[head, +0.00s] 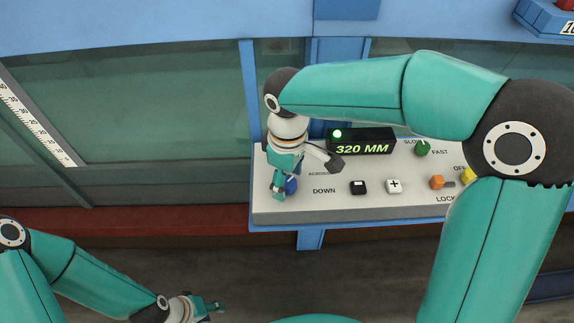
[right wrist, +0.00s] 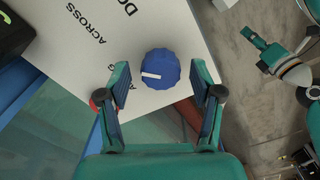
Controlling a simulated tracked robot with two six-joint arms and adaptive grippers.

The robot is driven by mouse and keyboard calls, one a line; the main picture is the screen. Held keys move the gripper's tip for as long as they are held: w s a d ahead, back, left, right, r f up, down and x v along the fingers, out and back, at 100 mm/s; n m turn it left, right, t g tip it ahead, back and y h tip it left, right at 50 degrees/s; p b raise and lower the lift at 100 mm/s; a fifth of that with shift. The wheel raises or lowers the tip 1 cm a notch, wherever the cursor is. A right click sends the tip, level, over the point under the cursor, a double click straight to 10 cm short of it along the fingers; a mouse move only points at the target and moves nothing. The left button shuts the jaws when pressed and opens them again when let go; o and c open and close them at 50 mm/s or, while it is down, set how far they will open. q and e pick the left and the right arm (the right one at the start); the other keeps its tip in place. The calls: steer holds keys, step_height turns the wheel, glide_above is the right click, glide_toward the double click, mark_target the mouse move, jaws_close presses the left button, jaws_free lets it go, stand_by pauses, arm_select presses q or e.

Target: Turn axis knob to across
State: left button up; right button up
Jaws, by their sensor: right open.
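The blue axis knob (right wrist: 162,62) is on the pale panel in the right wrist view, its white mark pointing left. The word ACROSS (right wrist: 85,25) is to its upper left, and part of DOWN (right wrist: 128,6) shows above. In the head view the knob (head: 291,187) is partly hidden by my right gripper (head: 303,175). My right gripper (right wrist: 160,75) is open, its fingers on either side of the knob with gaps showing; I cannot tell its height above it. My left gripper (head: 208,310) is low, away from the panel; its jaw opening is unclear.
The panel (head: 300,209) also carries a display (head: 362,148) reading 320 MM, black (head: 359,187) and white (head: 394,186) buttons, a green knob (head: 422,149), and an orange part (head: 437,182). Glass (head: 150,110) and a ruler (head: 35,122) are at left. Open floor lies below.

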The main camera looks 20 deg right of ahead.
mark_target(287, 182)
step_height(287, 182, up, 12)
steer(key=shift+f, duration=0.15)
stand_by(0.7)
